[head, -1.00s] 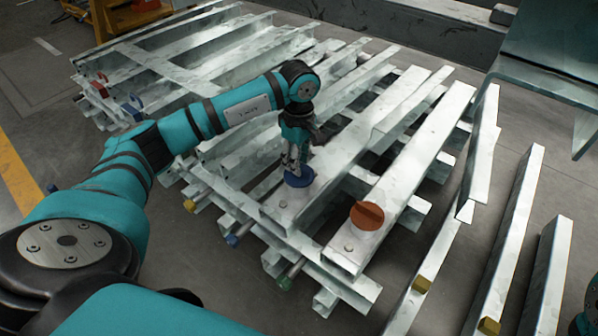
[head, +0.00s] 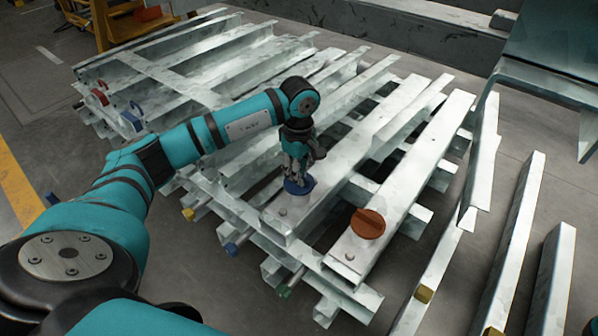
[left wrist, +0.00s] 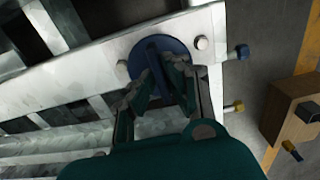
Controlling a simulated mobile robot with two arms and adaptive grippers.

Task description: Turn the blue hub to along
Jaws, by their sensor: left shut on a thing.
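The blue hub (head: 297,187) is a round disc with a raised bar, set on top of a pale metal beam near its front end. It also shows in the left wrist view (left wrist: 142,62), where its bar runs roughly across the beam. My left gripper (head: 298,178) points down at the hub from above. In the left wrist view its fingers (left wrist: 163,85) are shut on the hub's bar and hide part of it. My right gripper is not in view.
An orange hub (head: 368,223) sits on the neighbouring beam to the right. Small yellow (head: 188,214), blue (head: 231,249) and green (head: 285,290) knobs stick out from the stack's front. A brown box (left wrist: 290,115) shows at the right of the left wrist view.

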